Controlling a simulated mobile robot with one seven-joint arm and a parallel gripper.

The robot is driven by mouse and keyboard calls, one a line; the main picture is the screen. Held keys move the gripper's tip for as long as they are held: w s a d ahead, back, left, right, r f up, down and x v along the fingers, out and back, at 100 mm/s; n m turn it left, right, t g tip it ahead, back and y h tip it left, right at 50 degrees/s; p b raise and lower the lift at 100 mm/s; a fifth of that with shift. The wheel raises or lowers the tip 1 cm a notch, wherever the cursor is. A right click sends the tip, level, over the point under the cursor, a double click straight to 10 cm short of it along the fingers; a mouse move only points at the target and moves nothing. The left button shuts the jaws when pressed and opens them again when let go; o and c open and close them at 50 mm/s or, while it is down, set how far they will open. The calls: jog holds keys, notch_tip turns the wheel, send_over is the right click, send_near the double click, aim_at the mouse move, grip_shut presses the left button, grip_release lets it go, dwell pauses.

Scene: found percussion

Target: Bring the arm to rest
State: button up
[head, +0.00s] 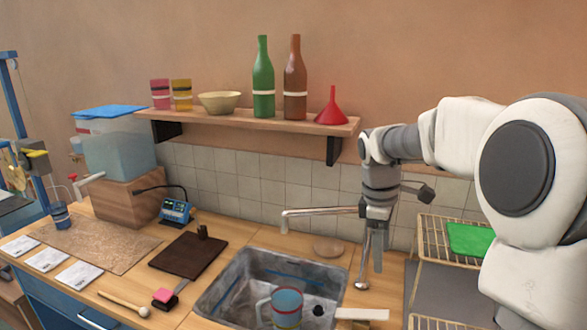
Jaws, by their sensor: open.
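My arm reaches in from the right side of the head view, with its white links raised above the dish rack. My gripper (376,258) hangs down from the wrist behind the right side of the sink, in front of the tiled wall. It is open, and I see nothing held in it. It overlaps the metal faucet (318,211) in the picture; I cannot tell whether they touch.
The sink (240,285) holds a striped mug (287,305). A wire rack (432,245) with a green item (468,238) stands at right. Above, a shelf (230,121) carries bottles, a bowl and a red funnel (332,108). A mallet (125,303) lies at the counter's front.

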jog(key=s+a+r+m+t, duration=0.1)
jog(key=s+a+r+m, duration=0.15)
jog(key=s, duration=0.25)
jog(key=s+a+r+m+t, duration=0.2)
jog(key=s+r+m, duration=0.15)
jog(key=s, duration=0.25)
jog(key=s+a+f+m+t+y, duration=0.1)
jog(key=s+m, duration=0.5)
jog(key=s, duration=0.6)
jog(key=shift+a+f+t+y, duration=0.3)
jog(key=shift+a+f+t, duration=0.25)
jog(key=shift+t, duration=0.25)
jog(key=shift+r, duration=0.15)
